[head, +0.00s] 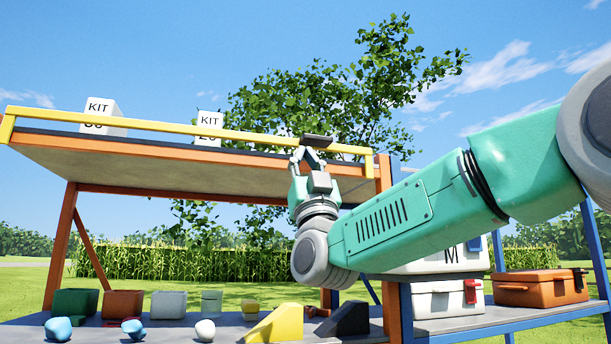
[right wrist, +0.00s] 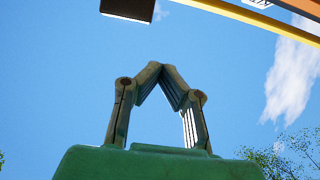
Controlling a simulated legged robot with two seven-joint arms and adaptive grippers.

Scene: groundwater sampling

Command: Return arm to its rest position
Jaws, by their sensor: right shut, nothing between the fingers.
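My right arm (head: 400,215) comes in from the right in the head view and reaches up and left toward the front of the upper shelf. My right gripper (head: 309,153) points upward, its fingertips close to the yellow rail (head: 190,129) in the picture. In the right wrist view the fingertips (right wrist: 160,72) meet in a peak with nothing between them, against open sky. A dark block (right wrist: 128,8) shows beyond the fingertips, apart from them; it also shows in the head view (head: 318,141). My left gripper is not in view.
The orange-framed shelf (head: 62,245) carries white KIT boxes (head: 103,117) on top. Below are several bins (head: 122,303), coloured stones (head: 58,329), and a yellow wedge (head: 280,325). An orange case (head: 540,288) and a white case (head: 440,299) stand on the blue-framed bench at right.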

